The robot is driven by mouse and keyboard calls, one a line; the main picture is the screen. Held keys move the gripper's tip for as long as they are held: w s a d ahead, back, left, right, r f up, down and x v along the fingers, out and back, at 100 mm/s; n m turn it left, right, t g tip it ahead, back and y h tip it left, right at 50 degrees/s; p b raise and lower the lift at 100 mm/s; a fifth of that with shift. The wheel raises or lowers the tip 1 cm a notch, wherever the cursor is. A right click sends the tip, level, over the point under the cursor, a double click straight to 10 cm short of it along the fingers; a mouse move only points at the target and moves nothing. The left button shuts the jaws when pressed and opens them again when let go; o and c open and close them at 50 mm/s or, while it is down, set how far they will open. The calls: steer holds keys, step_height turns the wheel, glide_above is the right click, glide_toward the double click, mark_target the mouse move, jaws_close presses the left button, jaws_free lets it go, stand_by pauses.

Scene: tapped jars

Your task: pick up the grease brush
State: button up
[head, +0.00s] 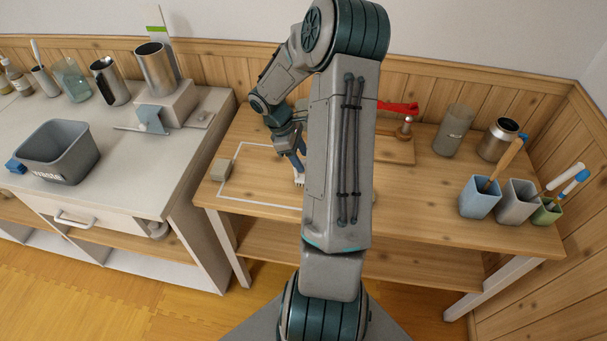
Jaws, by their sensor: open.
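Several handled tools stand in small cups at the right of the wooden bench; I cannot tell for sure which is the grease brush. A wooden-handled tool (505,160) leans in a light blue cup (479,198). A white-handled tool with a blue end (565,176) leans over a grey cup (516,203), and a blue-and-white one (573,183) over a green cup (546,212). The tool heads are hidden in the cups. My gripper (299,180) is open, low over the left part of the bench, far left of the cups and partly hidden by my arm.
A metal mug (499,140) and a grey jar (454,130) stand behind the cups. A red lever (398,107) is behind my arm. A waste bin (60,154) stands on the left counter.

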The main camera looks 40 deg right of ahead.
steer(key=p+x, duration=0.1)
steer(key=x, duration=0.3)
steer(key=shift+f, duration=0.4)
steer(key=shift+c, duration=0.3)
jaws_close()
